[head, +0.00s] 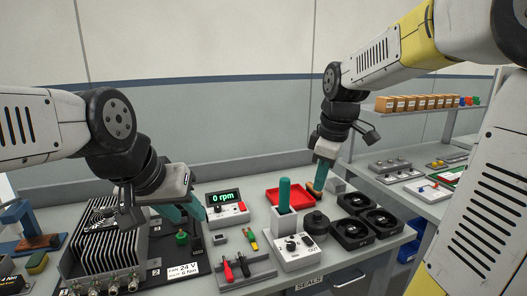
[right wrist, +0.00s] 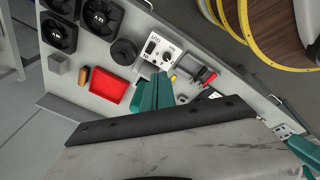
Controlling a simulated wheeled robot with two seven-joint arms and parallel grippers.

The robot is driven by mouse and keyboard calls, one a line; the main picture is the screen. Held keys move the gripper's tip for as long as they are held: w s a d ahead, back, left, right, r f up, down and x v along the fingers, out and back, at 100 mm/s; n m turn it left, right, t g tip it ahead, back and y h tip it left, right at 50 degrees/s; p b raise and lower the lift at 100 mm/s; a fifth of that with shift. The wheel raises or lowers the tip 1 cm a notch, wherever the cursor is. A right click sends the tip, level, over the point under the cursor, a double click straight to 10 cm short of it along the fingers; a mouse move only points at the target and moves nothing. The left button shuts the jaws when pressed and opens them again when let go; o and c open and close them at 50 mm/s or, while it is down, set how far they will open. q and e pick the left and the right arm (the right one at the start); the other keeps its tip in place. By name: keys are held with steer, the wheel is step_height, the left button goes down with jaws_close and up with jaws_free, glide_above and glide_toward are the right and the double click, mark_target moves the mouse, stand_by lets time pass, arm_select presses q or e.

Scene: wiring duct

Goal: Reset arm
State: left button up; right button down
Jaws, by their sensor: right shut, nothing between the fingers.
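My left gripper (head: 192,208) hangs over the bench at the left, teal fingertips pointing down, beside the finned metal unit and the rpm display. Only part of its fingers shows, so I cannot tell its opening. My right gripper (head: 322,174) hangs at the back of the bench, right of the red tray (head: 288,198). Its teal fingers are shut and empty. In the right wrist view its fingers (right wrist: 157,92) show near the middle, and the red tray (right wrist: 110,88) lies to their left. A small brown-orange cylinder (head: 312,189) is close to the right fingertips in the head view.
A teal upright stick (head: 284,193) stands in a white holder behind a white control box (head: 297,253). Several black fans (head: 350,233) are at the right. A shelf (head: 425,108) carries small bins.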

steer(key=s+r+m+t, duration=0.2)
steer(key=s+m, duration=0.5)
steer(key=s, duration=0.2)
steer(key=n+g+h, duration=0.2)
steer(key=n+g, duration=0.4)
steer(key=n, duration=1)
glide_above(312, 243)
steer(key=w, duration=0.2)
step_height(312, 243, down, 11)
steer(key=f, duration=0.4)
steer(key=s+f, duration=0.1)
steer(key=f, duration=0.8)
steer(key=shift+s+a+f, duration=0.1)
steer(key=shift+s+f, duration=0.05)
steer(key=shift+s, duration=0.15)
